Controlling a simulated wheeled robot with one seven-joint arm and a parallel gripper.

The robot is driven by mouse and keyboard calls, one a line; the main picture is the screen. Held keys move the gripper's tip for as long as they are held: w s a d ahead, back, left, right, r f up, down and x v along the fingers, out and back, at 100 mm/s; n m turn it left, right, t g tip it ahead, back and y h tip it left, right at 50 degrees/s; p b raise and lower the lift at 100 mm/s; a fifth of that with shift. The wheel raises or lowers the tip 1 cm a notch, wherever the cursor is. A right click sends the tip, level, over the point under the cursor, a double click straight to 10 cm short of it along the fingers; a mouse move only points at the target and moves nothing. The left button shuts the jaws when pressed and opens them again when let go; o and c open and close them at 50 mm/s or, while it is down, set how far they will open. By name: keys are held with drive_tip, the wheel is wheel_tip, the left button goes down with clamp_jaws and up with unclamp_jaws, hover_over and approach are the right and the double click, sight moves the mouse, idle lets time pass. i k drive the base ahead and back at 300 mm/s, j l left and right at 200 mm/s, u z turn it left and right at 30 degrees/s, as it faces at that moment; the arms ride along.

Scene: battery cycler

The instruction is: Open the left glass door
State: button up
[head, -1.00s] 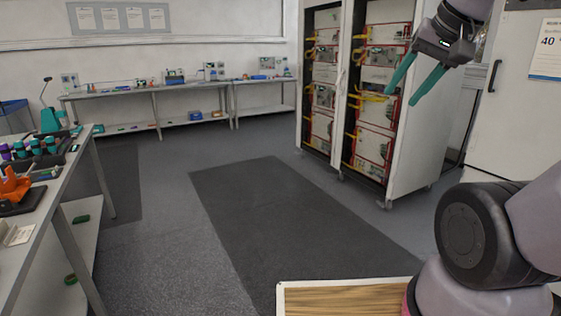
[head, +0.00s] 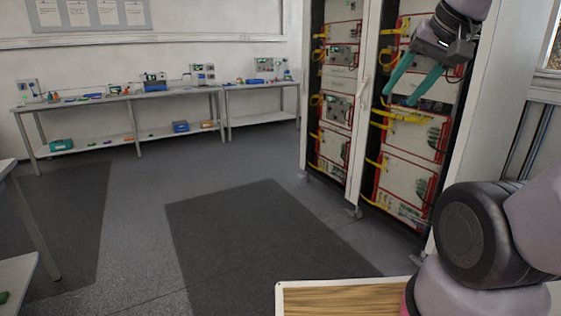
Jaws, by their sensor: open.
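The tall white battery cycler cabinet (head: 490,130) stands at the right of the head view, with two bays of red-edged modules and yellow cables. The left glass door (head: 336,100) covers the left bay and looks shut; its glass is hard to make out. A pale upright handle (head: 363,90) shows on the white frame between the bays. My gripper (head: 401,97) is open and empty, its two teal fingers pointing down and left. In the picture it overlaps the right bay, to the right of the handle; how far it is from the cabinet I cannot tell.
The dark floor mat (head: 260,240) in front of the cabinet is clear. A long bench (head: 130,98) with small equipment lines the back wall. A table edge (head: 20,215) is at the left. A wood-topped surface (head: 340,300) is at the bottom.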

sight(307, 4)
drive_tip(key=i, duration=4.75)
drive_tip(key=i+u, duration=0.1)
drive_tip(key=i, duration=0.55)
drive_tip(key=i+l+u, duration=0.1)
drive_tip(key=i, duration=0.55)
